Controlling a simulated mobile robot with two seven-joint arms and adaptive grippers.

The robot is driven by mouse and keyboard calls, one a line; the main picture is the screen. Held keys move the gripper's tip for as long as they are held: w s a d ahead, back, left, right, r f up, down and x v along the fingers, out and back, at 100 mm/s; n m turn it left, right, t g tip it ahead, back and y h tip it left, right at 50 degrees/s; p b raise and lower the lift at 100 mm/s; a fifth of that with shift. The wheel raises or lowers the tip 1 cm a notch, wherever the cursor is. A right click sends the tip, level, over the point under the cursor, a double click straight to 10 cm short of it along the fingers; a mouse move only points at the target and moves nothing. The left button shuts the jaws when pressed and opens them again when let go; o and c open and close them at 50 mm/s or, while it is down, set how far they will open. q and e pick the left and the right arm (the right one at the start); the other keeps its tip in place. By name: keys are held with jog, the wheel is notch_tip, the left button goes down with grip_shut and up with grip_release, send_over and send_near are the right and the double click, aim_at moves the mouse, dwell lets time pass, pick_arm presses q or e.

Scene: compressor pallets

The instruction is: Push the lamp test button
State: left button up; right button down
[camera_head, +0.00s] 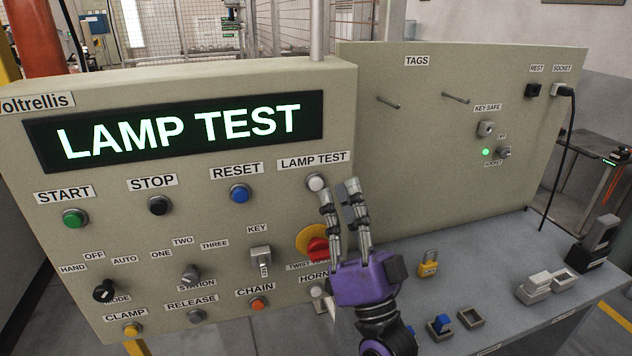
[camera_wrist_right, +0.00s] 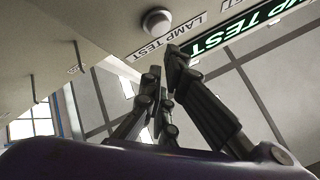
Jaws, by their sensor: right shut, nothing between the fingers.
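The lamp test button (camera_head: 317,182) is a round white button under the LAMP TEST label (camera_head: 313,160) on the beige control panel (camera_head: 345,110). The display (camera_head: 180,133) above reads LAMP TEST in lit letters. My right gripper (camera_head: 340,190) is shut and empty, with its fingertips just right of and below the button in the head view. In the right wrist view the button (camera_wrist_right: 156,21) sits above the fingertips (camera_wrist_right: 165,65). Whether a fingertip touches the button cannot be told. My left gripper is not in view.
The START (camera_head: 75,218), STOP (camera_head: 158,205) and RESET (camera_head: 240,193) buttons are left of the button. A red twist knob (camera_head: 318,250) is just below the fingers. A yellow padlock (camera_head: 428,264) and several small blocks stand on the grey shelf (camera_head: 480,255).

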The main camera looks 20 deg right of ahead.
jog(key=shift+s+p, duration=0.35)
jog(key=shift+s, duration=2.4)
jog(key=shift+d, duration=0.1)
